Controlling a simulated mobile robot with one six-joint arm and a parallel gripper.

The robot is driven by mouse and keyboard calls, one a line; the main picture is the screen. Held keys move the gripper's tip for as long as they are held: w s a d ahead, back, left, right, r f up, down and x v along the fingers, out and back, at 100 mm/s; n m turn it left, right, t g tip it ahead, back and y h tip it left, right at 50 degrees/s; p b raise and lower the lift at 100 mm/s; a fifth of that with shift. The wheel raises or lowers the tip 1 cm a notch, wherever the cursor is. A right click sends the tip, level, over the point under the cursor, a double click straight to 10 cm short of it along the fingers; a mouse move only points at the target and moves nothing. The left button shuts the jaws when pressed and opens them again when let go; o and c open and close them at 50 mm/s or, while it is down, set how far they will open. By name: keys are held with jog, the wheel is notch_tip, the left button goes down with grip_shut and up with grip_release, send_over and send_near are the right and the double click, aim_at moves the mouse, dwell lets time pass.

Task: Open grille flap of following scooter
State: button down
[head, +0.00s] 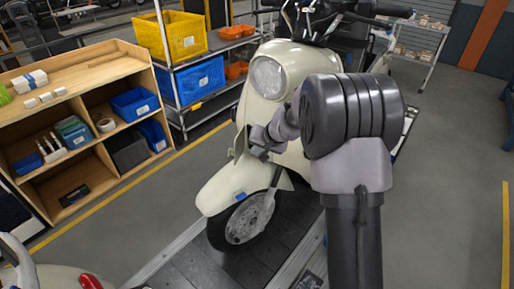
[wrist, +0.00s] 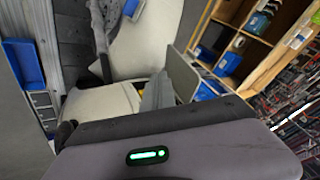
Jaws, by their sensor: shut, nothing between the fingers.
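The cream scooter (head: 215,190) stands upright on the slat conveyor, its front wheel toward me. My gripper (head: 258,150) is shut and empty, close against the scooter's front below the round headlight. In the wrist view, my gripper's finger (wrist: 157,92) lies beside a thin pale panel (wrist: 183,73). This panel looks like the grille flap and stands out from the scooter's front. It also shows edge-on left of my gripper in the head view (head: 240,140). Whether finger and panel touch, I cannot tell. My arm hides part of the scooter's right side.
A wooden shelf unit (head: 95,95) with bins stands at left. A metal rack with a yellow crate (head: 172,36) and a blue crate (head: 190,80) stands behind the scooter. Part of another scooter (head: 55,277) shows at bottom left. The floor at right is clear.

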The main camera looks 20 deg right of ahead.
aim_at(232, 154)
jog(key=shift+w+a+f+p, duration=0.35)
jog(key=shift+w+a+f, duration=0.5)
jog(key=shift+w+a, duration=0.3)
jog(key=shift+w+a+f+p, duration=0.3)
jog(key=shift+w+a+f, duration=0.55)
jog(key=shift+w+a, duration=0.25)
jog(key=shift+w, duration=0.1)
jog(key=shift+w+a, duration=0.35)
jog(key=shift+a, duration=0.45)
jog(key=shift+w+a+r+p, duration=0.15)
jog(key=shift+w+a+p, duration=0.45)
jog(key=shift+w+a, duration=1.15)
jog(key=shift+a, duration=0.1)
jog(key=shift+s, duration=0.1)
